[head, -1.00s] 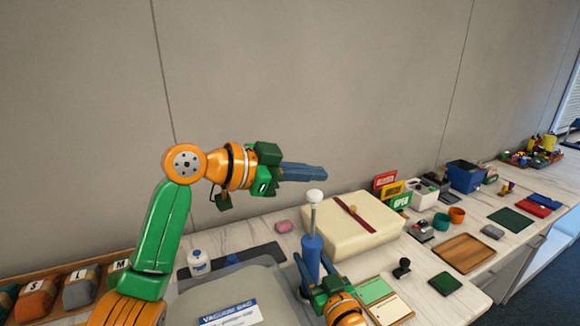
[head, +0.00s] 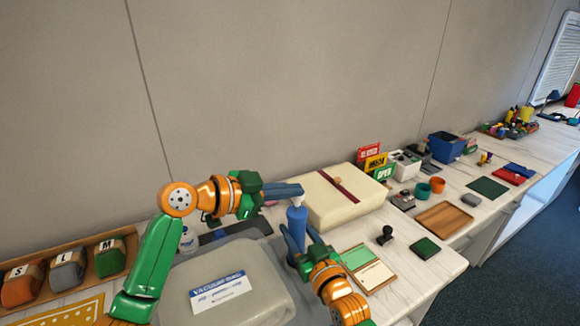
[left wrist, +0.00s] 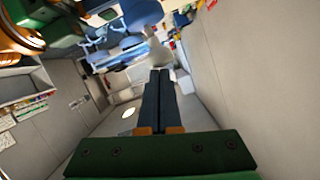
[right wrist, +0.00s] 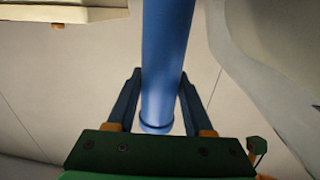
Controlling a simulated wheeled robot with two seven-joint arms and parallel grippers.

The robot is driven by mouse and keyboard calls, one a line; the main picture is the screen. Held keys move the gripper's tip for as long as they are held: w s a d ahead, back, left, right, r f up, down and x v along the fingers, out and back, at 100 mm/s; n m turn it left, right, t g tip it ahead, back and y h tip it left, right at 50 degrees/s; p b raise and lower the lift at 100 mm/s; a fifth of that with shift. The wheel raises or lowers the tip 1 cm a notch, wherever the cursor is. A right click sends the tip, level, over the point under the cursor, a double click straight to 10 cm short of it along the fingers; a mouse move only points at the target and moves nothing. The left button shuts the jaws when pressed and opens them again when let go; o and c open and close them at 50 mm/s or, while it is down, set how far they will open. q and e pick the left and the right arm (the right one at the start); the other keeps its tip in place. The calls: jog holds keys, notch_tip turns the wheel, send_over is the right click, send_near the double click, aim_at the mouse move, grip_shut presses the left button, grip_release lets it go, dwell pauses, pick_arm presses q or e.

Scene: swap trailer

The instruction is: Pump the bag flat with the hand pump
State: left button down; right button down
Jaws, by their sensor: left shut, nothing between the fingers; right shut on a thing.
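The hand pump (head: 297,226) stands upright, a blue cylinder with a white top just above the body. My right gripper (head: 300,238) is shut around the blue body. In the right wrist view the pump body (right wrist: 166,60) runs between both fingers. My left gripper (head: 299,190) is shut and empty, its fingertips directly over the pump's white top, which they partly hide; it seems to touch. The vacuum bag (head: 262,290) is grey, with a white and blue label (head: 221,292). It lies on the counter left of the pump and still looks thick, with rounded sides.
A cream box with a red band (head: 318,210) sits behind the pump. A clipboard (head: 370,268), a stamp (head: 386,236) and a green pad (head: 425,248) lie to the right. A wooden tray with S, L, M bundles (head: 130,250) is at left.

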pick_arm(q)
jog(key=shift+f, duration=0.85)
jog(key=s+a+r, duration=0.6)
jog(key=a+r, duration=0.1)
jog(key=shift+s, duration=0.15)
